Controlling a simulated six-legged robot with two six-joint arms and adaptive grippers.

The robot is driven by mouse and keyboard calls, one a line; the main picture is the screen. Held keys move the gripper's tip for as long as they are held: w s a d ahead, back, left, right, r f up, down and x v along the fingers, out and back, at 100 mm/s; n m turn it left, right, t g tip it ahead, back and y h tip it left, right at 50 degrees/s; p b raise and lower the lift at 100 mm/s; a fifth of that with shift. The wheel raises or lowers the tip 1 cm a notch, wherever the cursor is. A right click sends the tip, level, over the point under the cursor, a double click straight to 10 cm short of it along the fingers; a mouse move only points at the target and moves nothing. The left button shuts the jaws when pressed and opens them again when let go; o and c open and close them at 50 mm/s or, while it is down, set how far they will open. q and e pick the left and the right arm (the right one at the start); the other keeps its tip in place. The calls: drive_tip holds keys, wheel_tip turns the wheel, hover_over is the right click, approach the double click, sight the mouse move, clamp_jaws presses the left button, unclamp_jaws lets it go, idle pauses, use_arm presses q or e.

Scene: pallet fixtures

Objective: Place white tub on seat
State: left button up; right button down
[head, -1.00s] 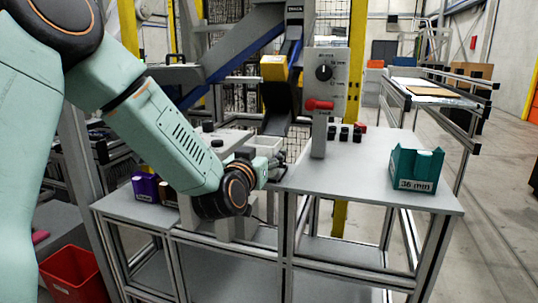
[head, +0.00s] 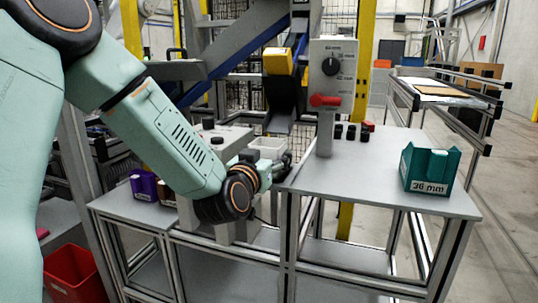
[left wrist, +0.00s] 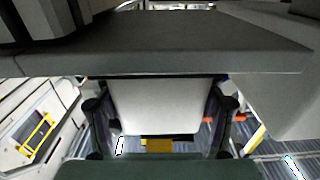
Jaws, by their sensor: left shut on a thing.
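The white tub (head: 267,146) shows in the head view at the far end of my left arm, partly hidden by the gripper. In the left wrist view the white tub (left wrist: 160,104) fills the space between the two dark fingers. My left gripper (head: 277,162) is shut on it, by the gap in the table fixtures; its fingers (left wrist: 160,122) also show in the wrist view. A grey slab (left wrist: 160,48) crosses the wrist view just above the tub in the picture. I cannot tell which part is the seat, or whether the tub touches anything. My right gripper is not in view.
The grey table (head: 350,180) has clear room at front right. A green box (head: 430,170) labelled 36 mm stands there. A purple box (head: 144,186) sits at left, a red bin (head: 75,273) below.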

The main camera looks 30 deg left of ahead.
use_arm(q)
drive_tip(key=o, duration=1.1)
drive_tip(key=shift+w+f, duration=0.1)
drive_tip(key=shift+c, duration=0.2)
drive_tip(key=shift+o, duration=1.1)
drive_tip(key=shift+r, duration=0.2)
drive_tip(key=p+v, duration=1.1)
drive_tip(key=v, duration=0.1)
drive_tip(key=shift+p, duration=0.3)
